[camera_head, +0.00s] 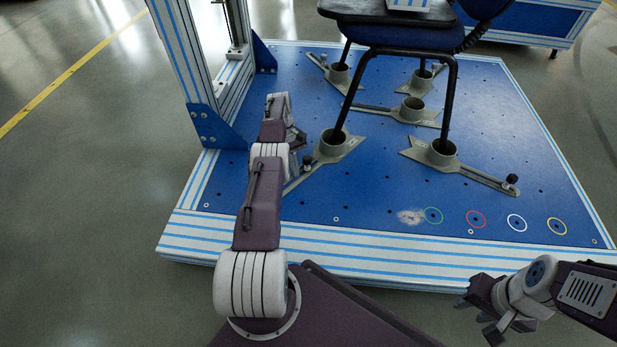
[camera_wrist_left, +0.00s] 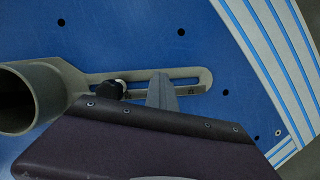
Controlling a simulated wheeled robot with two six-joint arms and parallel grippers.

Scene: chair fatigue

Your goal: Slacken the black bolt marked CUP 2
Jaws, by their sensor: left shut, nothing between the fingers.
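In the left wrist view a black bolt knob (camera_wrist_left: 113,88) sits in the slot of a grey bracket (camera_wrist_left: 85,72), beside a round grey cup (camera_wrist_left: 28,98) at the left. The head view shows this bolt (camera_head: 308,161) by the front-left cup (camera_head: 333,141). No CUP 2 lettering is readable. My left gripper (camera_wrist_left: 161,90) is shut and empty over the slot, to the right of the knob; a gap shows between them. The dark gripper body hides the lower part of the wrist view. My right gripper (camera_head: 480,305) is at lower right, away from the brackets; its jaw opening is unclear.
A chair (camera_head: 400,40) stands with its legs in cups on the blue platform (camera_head: 370,190). Another black bolt (camera_head: 512,180) is on the front-right bracket (camera_head: 480,173). A striped upright post (camera_head: 185,60) rises left of my left arm. Coloured rings mark the front right.

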